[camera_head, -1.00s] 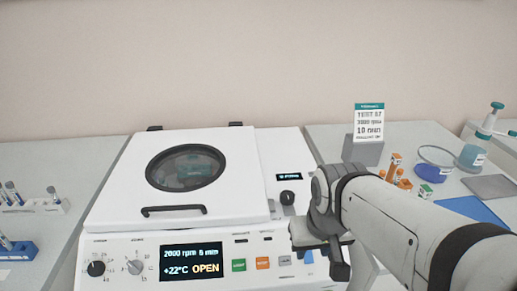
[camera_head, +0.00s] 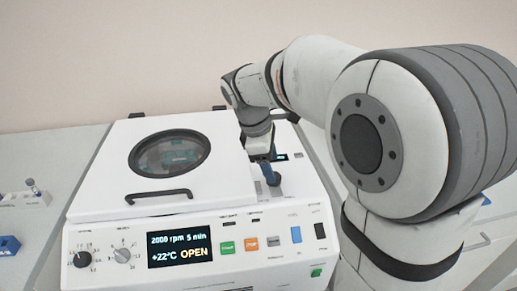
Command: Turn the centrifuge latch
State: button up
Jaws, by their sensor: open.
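The centrifuge (camera_head: 110,222) is a white box with its lid (camera_head: 105,165) lying down flat. The lid has a round dark window and a black bar handle (camera_head: 159,196). Its screen (camera_head: 180,246) reads "2000 rpm 5 min, +22°C OPEN". My gripper (camera_head: 268,172) points down over the top panel right of the lid, at the dark round latch knob, just in front of a small display (camera_head: 282,157). The jaws are open. The fingers cover most of the knob, and I cannot tell whether they touch it.
A tube rack (camera_head: 30,195) and a blue block (camera_head: 9,246) stand at the left. My arm hides most of the right bench.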

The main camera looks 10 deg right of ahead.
aim_at(275, 185)
jog(key=w+f+n, duration=0.1)
jog(key=f, duration=0.1)
jog(key=w+d+f+n, duration=0.1)
jog(key=w+f, duration=0.1)
jog(key=f, duration=0.1)
jog(key=w+f+n+h, duration=0.1)
jog(key=f, duration=0.1)
jog(key=shift+w+d+f+n+b, duration=0.15)
jog(key=shift+d+f+n+b, duration=0.1)
jog(key=shift+f+n+b, duration=0.1)
